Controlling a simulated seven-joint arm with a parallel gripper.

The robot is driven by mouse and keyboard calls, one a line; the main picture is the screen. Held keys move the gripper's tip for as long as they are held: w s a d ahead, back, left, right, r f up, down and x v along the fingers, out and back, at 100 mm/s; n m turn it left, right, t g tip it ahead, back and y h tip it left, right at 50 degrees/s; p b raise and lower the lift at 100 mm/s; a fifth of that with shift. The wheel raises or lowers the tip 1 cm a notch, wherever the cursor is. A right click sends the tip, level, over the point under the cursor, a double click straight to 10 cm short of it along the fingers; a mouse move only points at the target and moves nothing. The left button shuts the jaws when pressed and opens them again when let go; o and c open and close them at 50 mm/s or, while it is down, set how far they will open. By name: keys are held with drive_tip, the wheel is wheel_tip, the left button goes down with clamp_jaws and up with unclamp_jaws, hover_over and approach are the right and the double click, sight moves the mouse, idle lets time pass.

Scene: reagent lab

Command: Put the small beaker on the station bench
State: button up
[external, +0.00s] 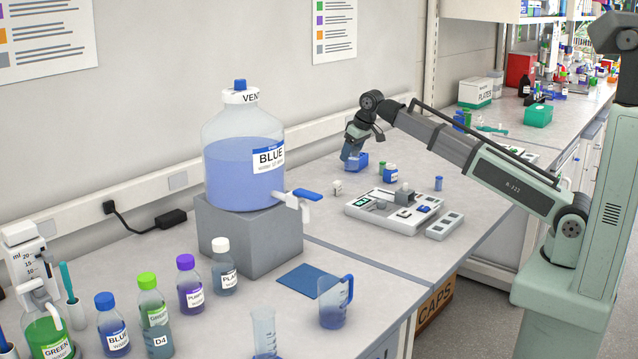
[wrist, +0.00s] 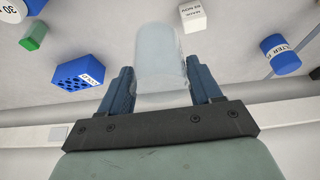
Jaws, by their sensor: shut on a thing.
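My gripper (external: 353,158) is over the far part of the long bench (external: 310,180), pointing down near the wall. In the wrist view my gripper (wrist: 160,88) is shut on a small clear beaker (wrist: 160,55), which sits between the two blue fingers. In the external view I cannot make out the beaker at the fingertips. The bench runs from the bottles in front to the far right, with a seam across it; the pictures do not label which part is the station bench.
Near my gripper are a blue rack (wrist: 80,72), a white box (wrist: 193,15) and a blue-capped jar (wrist: 280,55). A balance-like device (external: 395,212) stands to the right. A large blue bottle (external: 235,170), a blue mat (external: 303,281) and a blue-handled jug (external: 333,305) are nearer.

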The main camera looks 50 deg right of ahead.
drive_tip(key=w+a+r+n+y, duration=0.1)
drive_tip(key=w+a+n, duration=0.3)
drive_tip(key=w+a, duration=0.7)
drive_tip(key=shift+w+a+r, duration=0.35)
drive_tip(key=shift+r, duration=0.05)
drive_tip(key=shift+y, duration=0.3)
drive_tip(key=shift+f, duration=5)
drive_tip(key=o, duration=1)
drive_tip(key=shift+f, duration=0.1)
drive_tip(key=shift+o, duration=0.2)
drive_tip(key=v, duration=1.2)
drive_tip(key=shift+r, duration=0.2)
drive_tip(key=shift+w, duration=0.1)
